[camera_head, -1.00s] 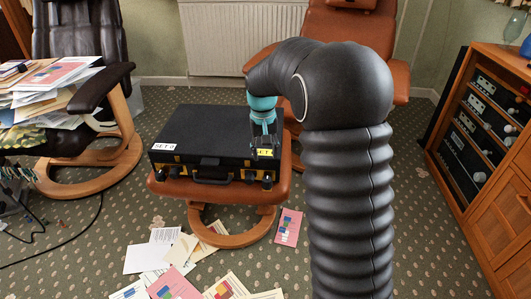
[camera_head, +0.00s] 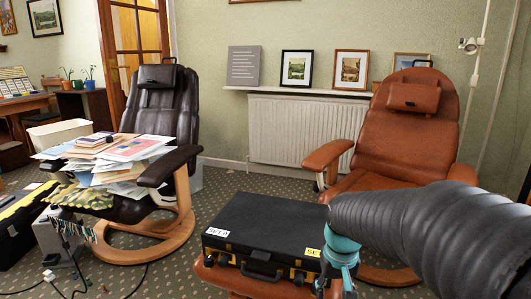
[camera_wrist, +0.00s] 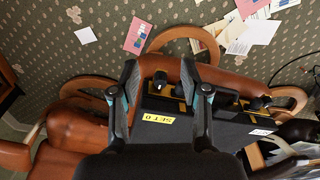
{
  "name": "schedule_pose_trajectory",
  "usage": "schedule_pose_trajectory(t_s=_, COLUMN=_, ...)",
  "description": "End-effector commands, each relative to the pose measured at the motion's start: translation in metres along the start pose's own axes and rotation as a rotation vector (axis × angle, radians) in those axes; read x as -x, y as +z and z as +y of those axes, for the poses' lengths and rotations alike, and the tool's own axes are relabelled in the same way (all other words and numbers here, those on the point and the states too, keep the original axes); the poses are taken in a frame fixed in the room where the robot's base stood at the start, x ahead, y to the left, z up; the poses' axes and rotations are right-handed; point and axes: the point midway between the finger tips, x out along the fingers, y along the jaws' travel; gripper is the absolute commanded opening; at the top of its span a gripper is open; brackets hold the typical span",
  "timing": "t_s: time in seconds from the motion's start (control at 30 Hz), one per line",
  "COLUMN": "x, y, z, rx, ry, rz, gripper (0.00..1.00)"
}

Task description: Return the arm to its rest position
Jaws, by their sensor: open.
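My gripper (camera_wrist: 159,70) shows in the wrist view with its two dark fingers apart and nothing between them. It is above the front part of a black hard case (camera_wrist: 222,132), whose yellow label lies just below the fingers in the picture. I cannot tell the gap between the fingers and the case. In the head view my dark ribbed arm enters from the right, and its teal wrist is at the right end of the case (camera_head: 268,228). The gripper fingers are mostly cut off there by the bottom edge. The case rests flat on a brown leather footstool (camera_head: 222,280).
A brown recliner (camera_head: 407,130) stands behind my arm. A black recliner (camera_head: 162,110) at left carries a heap of papers (camera_head: 120,158). Papers (camera_wrist: 236,35) lie on the patterned carpet. A radiator (camera_head: 300,130) and shelf with framed pictures (camera_head: 296,68) line the wall.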

Motion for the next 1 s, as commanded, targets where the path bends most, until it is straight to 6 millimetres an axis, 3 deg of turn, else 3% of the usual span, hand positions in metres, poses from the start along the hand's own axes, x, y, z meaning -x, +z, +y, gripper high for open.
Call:
schedule_pose_trajectory(t_s=0.3, x=0.038, y=0.077, z=0.002, rx=0.006, ry=-0.007, rz=0.137, gripper=0.46)
schedule_pose_trajectory(t_s=0.6, x=0.062, y=0.134, z=0.003, rx=-0.002, ry=-0.010, rz=0.281, gripper=0.46)
schedule_pose_trajectory(t_s=0.8, x=0.083, y=0.145, z=0.005, rx=-0.005, ry=-0.009, rz=0.371, gripper=0.46)
schedule_pose_trajectory(t_s=1.0, x=0.090, y=0.147, z=0.006, rx=-0.007, ry=-0.008, rz=0.395, gripper=0.46)
